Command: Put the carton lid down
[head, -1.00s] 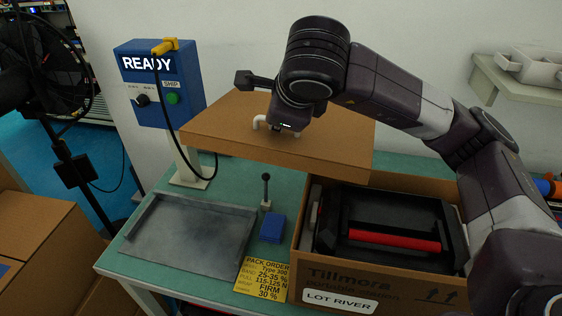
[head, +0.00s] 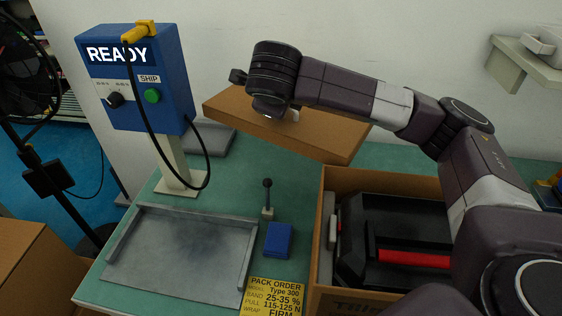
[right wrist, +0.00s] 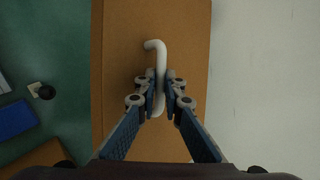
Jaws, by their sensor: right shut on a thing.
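The brown carton lid (head: 290,128) hangs in the air above the back of the green table, slightly tilted in the head view. My right gripper (right wrist: 161,92) is shut on the lid's white handle (right wrist: 160,60), as the right wrist view shows. In the head view my right arm hides most of the handle and the fingers. The open carton (head: 330,178) stands at the right of the table with a black case (head: 390,228) with a red handle inside. The lid is behind the carton and apart from the table. My left gripper is not in view.
A grey metal tray (head: 180,250) lies at the front left. A blue block (head: 278,240) and a small black-knobbed lever (head: 267,200) stand between tray and carton. A blue READY panel (head: 135,80) on a post rises at the left. The wall is close behind.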

